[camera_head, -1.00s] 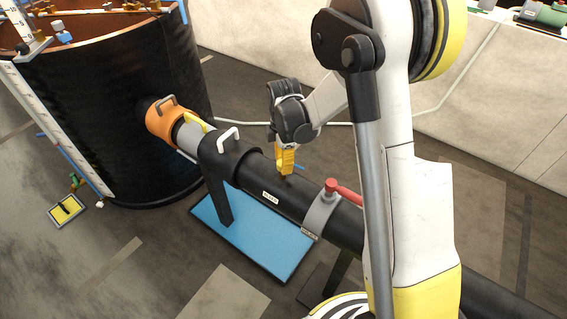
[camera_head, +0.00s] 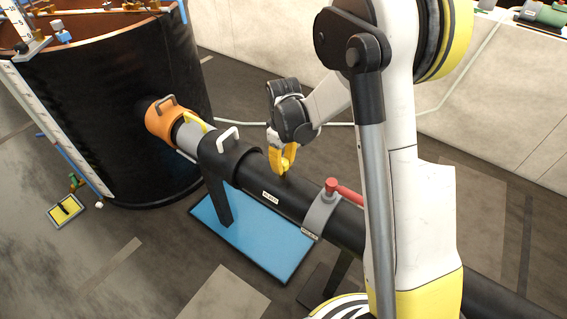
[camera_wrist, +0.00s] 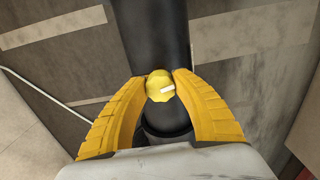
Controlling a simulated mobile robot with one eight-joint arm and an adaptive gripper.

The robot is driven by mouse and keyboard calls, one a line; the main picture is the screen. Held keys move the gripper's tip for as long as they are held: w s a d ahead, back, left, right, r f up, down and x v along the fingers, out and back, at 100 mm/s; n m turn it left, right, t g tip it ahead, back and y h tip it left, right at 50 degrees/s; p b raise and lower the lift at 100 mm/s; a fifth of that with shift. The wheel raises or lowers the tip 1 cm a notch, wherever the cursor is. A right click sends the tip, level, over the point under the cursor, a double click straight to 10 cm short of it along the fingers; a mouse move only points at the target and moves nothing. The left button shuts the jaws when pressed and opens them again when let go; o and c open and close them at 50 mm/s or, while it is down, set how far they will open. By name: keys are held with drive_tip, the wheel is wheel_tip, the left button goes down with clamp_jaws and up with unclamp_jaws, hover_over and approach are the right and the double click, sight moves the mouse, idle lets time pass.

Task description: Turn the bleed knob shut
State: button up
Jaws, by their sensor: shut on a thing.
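The bleed knob (camera_wrist: 157,88) is a small yellow faceted knob with a white mark, on top of the black pipe (camera_wrist: 157,40) in the wrist view. The two yellow fingers of my gripper (camera_wrist: 161,84) are shut on it from both sides. In the head view my gripper (camera_head: 284,168) points down onto the top of the pipe (camera_head: 305,205), beside a small white label (camera_head: 270,196). The knob itself is hidden behind the fingers there.
A red-handled valve (camera_head: 342,191) on a grey clamp stands right of my gripper. A black collar with a white handle (camera_head: 229,136), an orange collar (camera_head: 162,118) and a large black tank (camera_head: 110,110) lie left. A blue tray (camera_head: 285,262) is under the pipe.

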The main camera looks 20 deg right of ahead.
sight(283, 162)
drive_tip(key=shift+m, duration=1.1)
drive_tip(key=shift+s, duration=0.1)
drive_tip(key=o, duration=1.2)
wheel_tip(283, 162, up, 12)
drive_tip(key=shift+r, duration=0.1)
